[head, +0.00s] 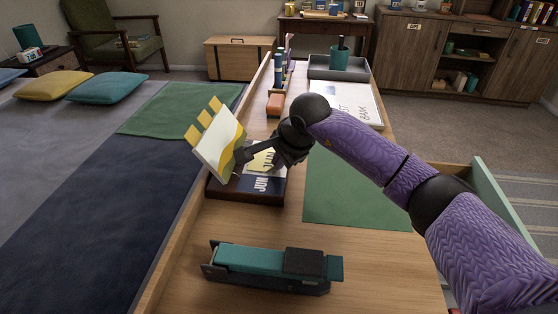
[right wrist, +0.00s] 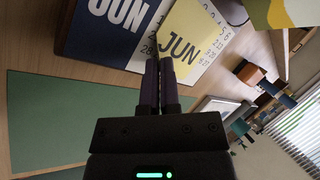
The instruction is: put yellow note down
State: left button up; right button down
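A yellow patch marked JUN (right wrist: 185,45) lies on or is part of a calendar page, just beyond my right fingertips in the right wrist view. It shows in part in the head view (head: 262,161), behind my fingers. I cannot tell if it is a loose note or print. The calendar also has a navy part marked JUN (head: 250,184). A tilted white and yellow panel with yellow tabs (head: 217,145) stands at its left. My right gripper (right wrist: 160,65) has its fingers close together, with no note visible between them. My left gripper is out of view.
A teal and black stapler (head: 270,266) lies on the desk in front. A green blotter (head: 345,195) is right of the calendar, under my right arm. An orange block (head: 275,103), a white board (head: 355,101) and a grey tray with a teal cup (head: 340,58) are behind.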

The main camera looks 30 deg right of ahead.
jog(key=c, duration=0.9)
grip_release()
jog(key=shift+o, duration=0.2)
